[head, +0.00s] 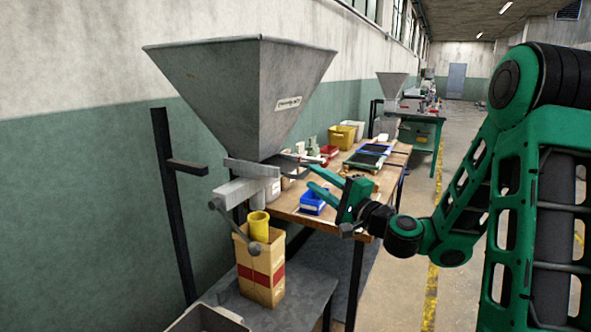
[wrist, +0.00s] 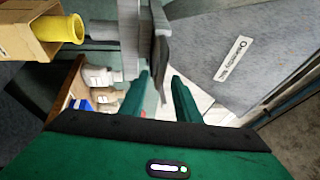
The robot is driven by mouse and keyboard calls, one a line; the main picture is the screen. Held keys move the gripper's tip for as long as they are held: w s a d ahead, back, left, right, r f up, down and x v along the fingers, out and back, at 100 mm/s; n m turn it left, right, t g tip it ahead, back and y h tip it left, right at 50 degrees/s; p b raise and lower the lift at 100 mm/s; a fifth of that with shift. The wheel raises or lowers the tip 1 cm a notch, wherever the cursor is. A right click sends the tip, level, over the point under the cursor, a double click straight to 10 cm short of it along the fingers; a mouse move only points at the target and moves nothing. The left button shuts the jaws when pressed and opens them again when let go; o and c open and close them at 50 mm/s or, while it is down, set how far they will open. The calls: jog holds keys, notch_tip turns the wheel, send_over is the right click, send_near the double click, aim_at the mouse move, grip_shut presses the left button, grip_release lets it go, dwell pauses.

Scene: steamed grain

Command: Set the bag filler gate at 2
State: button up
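The bag filler is a large grey hopper (head: 240,85) with a white label, at the left in the head view; it also shows upside down in the wrist view (wrist: 255,35). Below its mouth is a grey gate housing (head: 250,168) with a flat dark plate (head: 290,162) sticking out to the right, apparently the gate's handle. My gripper (head: 311,177) is at this plate, its green fingers pointing left. In the wrist view the fingers (wrist: 161,76) are apart, with the dark plate (wrist: 164,50) between or just beyond their tips. I see no contact. No scale numbers are readable.
A tan bag (head: 262,275) with a yellow spout (head: 259,226) stands below the filler, beside a ball-ended lever (head: 234,226). A wooden bench (head: 345,205) with a blue bin (head: 314,202) and trays lies behind my gripper. A dark post (head: 175,205) stands left.

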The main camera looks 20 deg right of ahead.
aim_at(296, 166)
jog(key=shift+x, duration=4.5)
jog(key=shift+r, duration=0.15)
grip_shut()
